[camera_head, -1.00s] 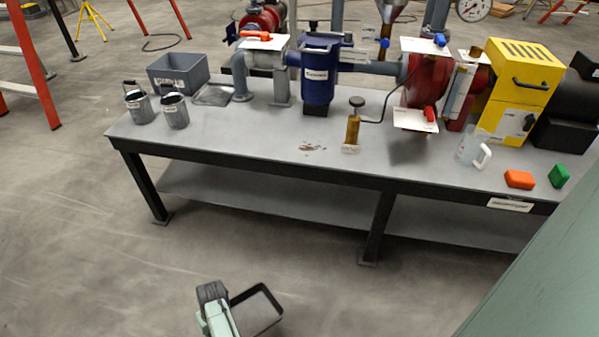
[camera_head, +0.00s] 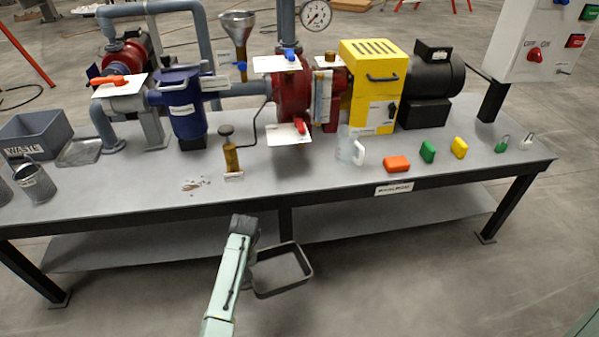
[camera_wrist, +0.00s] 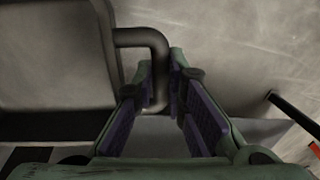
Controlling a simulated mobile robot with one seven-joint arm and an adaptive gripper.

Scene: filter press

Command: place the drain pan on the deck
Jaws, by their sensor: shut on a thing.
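The drain pan (camera_head: 284,289) is a dark grey, shallow rectangular pan. My gripper (camera_head: 250,250) is shut on the pan's bent handle and holds it in front of the bench. In the head view the pan appears below the deck's front edge, its open side up, apart from the deck (camera_head: 330,175). The deck is the grey bench top. In the wrist view, the handle (camera_wrist: 152,42) runs between the fingers (camera_wrist: 166,85), and part of the pan (camera_wrist: 55,55) fills the upper left.
On the deck stand a yellow housing (camera_head: 366,90), a red pump (camera_head: 292,90), a blue strainer (camera_head: 186,100), a brass piece (camera_head: 231,157), a clear jug (camera_head: 348,148) and an orange block (camera_head: 396,164). A lower shelf (camera_head: 390,215) runs beneath.

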